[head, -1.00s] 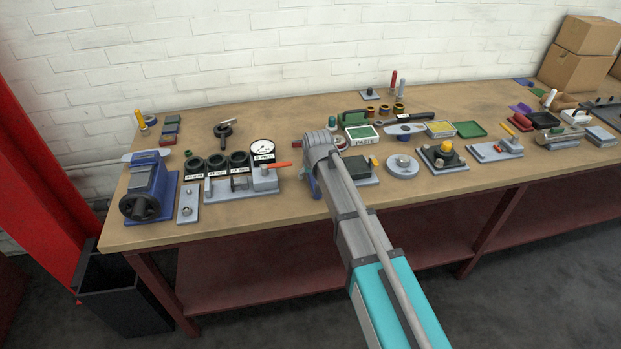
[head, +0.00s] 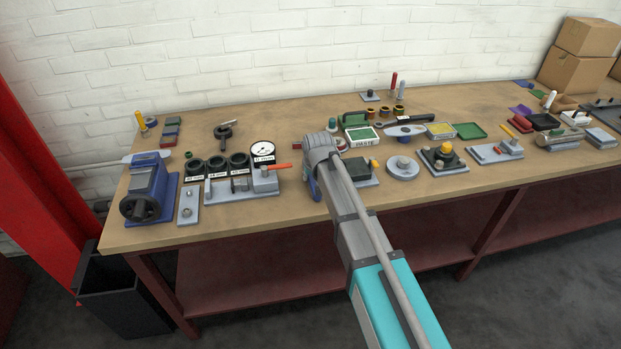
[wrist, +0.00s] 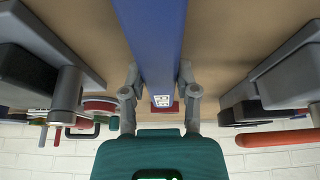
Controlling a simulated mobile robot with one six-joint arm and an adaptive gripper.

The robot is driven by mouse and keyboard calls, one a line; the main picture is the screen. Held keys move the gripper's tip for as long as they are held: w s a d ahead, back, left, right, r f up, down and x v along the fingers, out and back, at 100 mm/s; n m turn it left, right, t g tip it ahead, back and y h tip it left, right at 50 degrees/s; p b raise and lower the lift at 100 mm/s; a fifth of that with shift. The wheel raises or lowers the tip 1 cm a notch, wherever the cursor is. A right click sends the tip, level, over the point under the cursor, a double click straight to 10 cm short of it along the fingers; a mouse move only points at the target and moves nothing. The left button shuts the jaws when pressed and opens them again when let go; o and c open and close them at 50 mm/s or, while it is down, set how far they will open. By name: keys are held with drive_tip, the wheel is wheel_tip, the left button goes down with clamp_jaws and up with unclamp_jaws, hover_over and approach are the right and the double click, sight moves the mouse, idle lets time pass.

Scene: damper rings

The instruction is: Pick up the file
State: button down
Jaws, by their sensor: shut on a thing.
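My gripper (wrist: 160,95) is shut on a long blue bar (wrist: 160,45), which I take to be the file or its handle. In the wrist view the bar runs from the top edge down between the two fingers. Its near end carries a small white label. In the head view my wrist hides most of the grip, and only a blue part (head: 314,187) shows beneath it, close over the bench. I cannot tell from the pictures whether the bar touches the bench.
On the bench (head: 270,215), a fixture with an orange handle (head: 279,166) stands left of my gripper. A grey-based block (head: 362,174) and a round grey disc (head: 402,168) stand to its right. A blue vise (head: 150,185) is at the far left. The front strip is mostly clear.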

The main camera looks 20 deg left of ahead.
drive_tip(key=shift+r, duration=0.1)
drive_tip(key=shift+r+p, duration=0.9)
drive_tip(key=shift+p, duration=0.1)
drive_tip(key=s+d+r+p, duration=0.9)
drive_tip(key=d+r+p, duration=0.1)
drive_tip(key=r+p, duration=0.1)
drive_tip(key=shift+d, duration=0.3)
drive_tip(key=shift+s, duration=0.1)
drive_tip(key=c, duration=0.9)
unclamp_jaws()
drive_tip(key=c, duration=1.9)
unclamp_jaws()
